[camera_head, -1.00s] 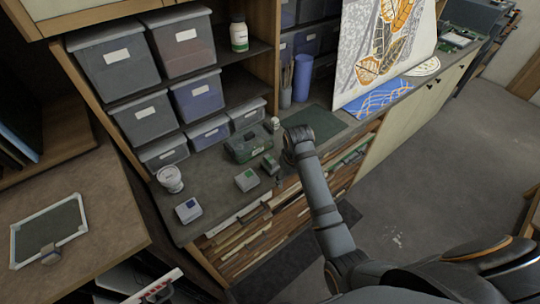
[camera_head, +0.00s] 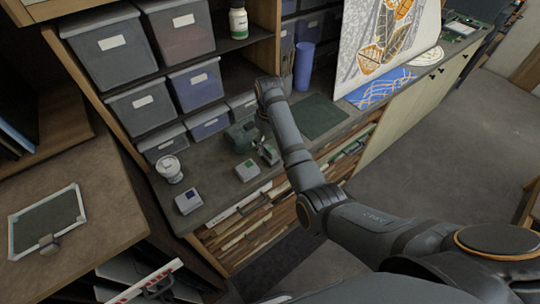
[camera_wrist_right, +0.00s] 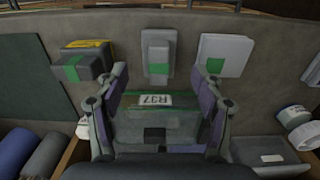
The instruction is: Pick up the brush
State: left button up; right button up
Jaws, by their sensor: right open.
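Several brushes (camera_head: 288,66) stand upright in a dark cup (camera_head: 287,84) at the back of the counter, beside a blue cylinder. My right arm partly hides the cup in the head view. My left gripper is not in view.
A blue cylinder (camera_head: 304,67) stands beside the cup. Small boxes (camera_head: 247,170) and a white jar (camera_head: 169,168) sit on the counter. Grey bins (camera_head: 112,40) fill the shelves behind. A dark green mat (camera_head: 317,116) lies flat and clear to the right.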

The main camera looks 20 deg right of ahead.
aim_at(270, 148)
jog(key=shift+s+f+p, duration=0.2)
jog(key=shift+f+p, duration=0.65)
jog(key=shift+p, duration=0.25)
notch_tip(270, 148, down, 3)
jog(key=shift+d+r, duration=0.1)
jog(key=shift+w+f, duration=0.15)
jog(key=shift+f, duration=0.2)
jog(key=c, duration=1.3)
jog(key=shift+r, duration=0.15)
